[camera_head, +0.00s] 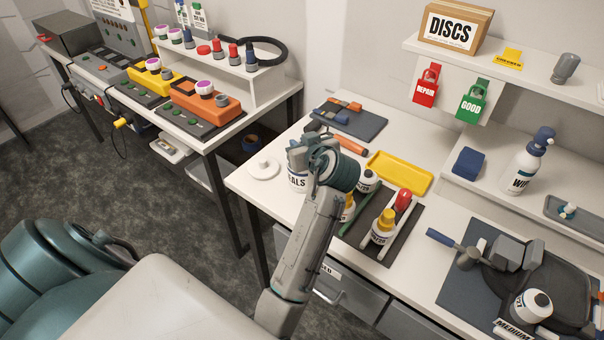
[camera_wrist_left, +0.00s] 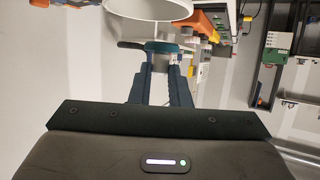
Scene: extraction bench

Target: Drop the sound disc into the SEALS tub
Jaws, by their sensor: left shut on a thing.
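The SEALS tub (camera_head: 297,181) is a white round tub with dark lettering, standing on the bench's left part. It is partly hidden by my left gripper (camera_head: 312,150), which is at the tub in the head view. In the left wrist view, the fingers of my left gripper (camera_wrist_left: 161,62) are shut on a thin dark teal disc (camera_wrist_left: 157,46). The tub's pale round wall (camera_wrist_left: 112,22) is just beyond the fingertips there. Whether the disc is over the opening or beside the rim I cannot tell. The disc is not clear in the head view. My right gripper is not in view.
A white lid (camera_head: 264,166) lies left of the tub. A yellow tray (camera_head: 400,172), an orange-handled tool (camera_head: 351,144) and a dark rack with bottles (camera_head: 383,228) are to the right. A DISCS box (camera_head: 453,27) stands on the shelf.

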